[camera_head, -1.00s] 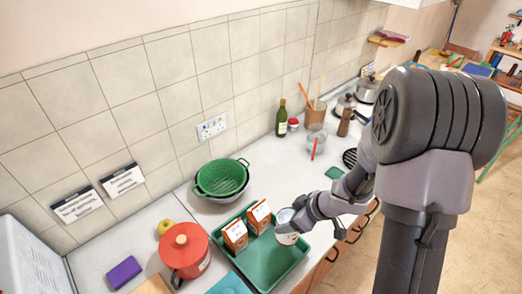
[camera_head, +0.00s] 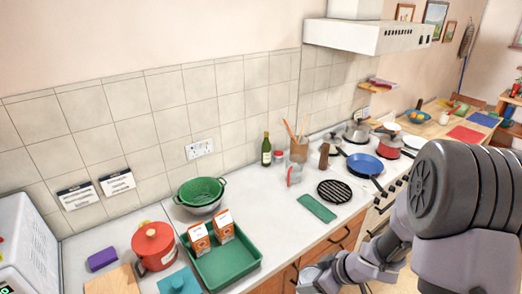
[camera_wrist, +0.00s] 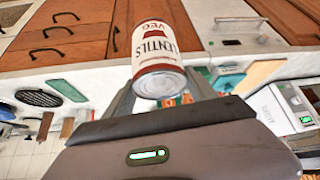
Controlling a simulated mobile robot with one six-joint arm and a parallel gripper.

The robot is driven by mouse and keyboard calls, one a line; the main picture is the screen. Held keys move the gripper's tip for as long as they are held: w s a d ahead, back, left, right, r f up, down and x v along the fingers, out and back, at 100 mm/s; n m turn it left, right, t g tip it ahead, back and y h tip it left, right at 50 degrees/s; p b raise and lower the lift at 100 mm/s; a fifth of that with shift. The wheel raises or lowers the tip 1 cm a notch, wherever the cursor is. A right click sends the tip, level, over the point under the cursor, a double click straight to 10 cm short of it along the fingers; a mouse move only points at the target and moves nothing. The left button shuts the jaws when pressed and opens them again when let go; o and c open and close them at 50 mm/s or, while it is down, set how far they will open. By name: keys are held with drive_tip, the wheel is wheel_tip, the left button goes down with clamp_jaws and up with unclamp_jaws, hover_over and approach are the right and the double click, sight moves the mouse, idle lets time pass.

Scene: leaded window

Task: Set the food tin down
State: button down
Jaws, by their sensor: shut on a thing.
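The food tin (camera_wrist: 158,45) has a white and brown-red label reading "LENTILS" and "VEG". In the wrist view it stands between the fingers of my gripper (camera_wrist: 163,88), which is shut on it. In the head view my gripper (camera_head: 312,277) is low at the bottom, in front of the counter's drawers and right of the green tray (camera_head: 236,264). The tin is hard to make out there. The gripper's tips are apart from the worktop.
Two orange-and-white cartons (camera_head: 199,238) stand in the tray. A red pot (camera_head: 153,247) and a green colander (camera_head: 201,190) are nearby. A green mat (camera_head: 317,208) and black trivet (camera_head: 336,191) lie further right. Bare worktop (camera_head: 268,215) lies between tray and mat.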

drive_tip(key=shift+s+d+r+m+h, duration=0.15)
drive_tip(key=shift+d+r+m, duration=0.15)
drive_tip(key=shift+r, duration=0.2)
drive_tip(key=shift+s+d+r+m+h, duration=0.1)
drive_tip(key=shift+d+r+m+h, duration=0.05)
drive_tip(key=shift+r+m, duration=0.3)
drive_tip(key=r+m+h, duration=0.1)
drive_tip(key=r+m, duration=0.1)
drive_tip(key=w+r+m+t+h, duration=0.1)
drive_tip(key=r+m, duration=0.1)
drive_tip(key=r, duration=0.1)
drive_tip(key=r+m+t+h, duration=0.1)
drive_tip(key=r+m, duration=0.1)
drive_tip(key=m, duration=0.1)
drive_tip(key=shift+w+a+r+h, duration=0.4)
drive_tip(key=shift+r+m, duration=0.35)
drive_tip(key=shift+m, duration=0.2)
drive_tip(key=shift+w+f, duration=0.15)
wheel_tip(320, 180, down, 22)
drive_tip(key=b, duration=2.2)
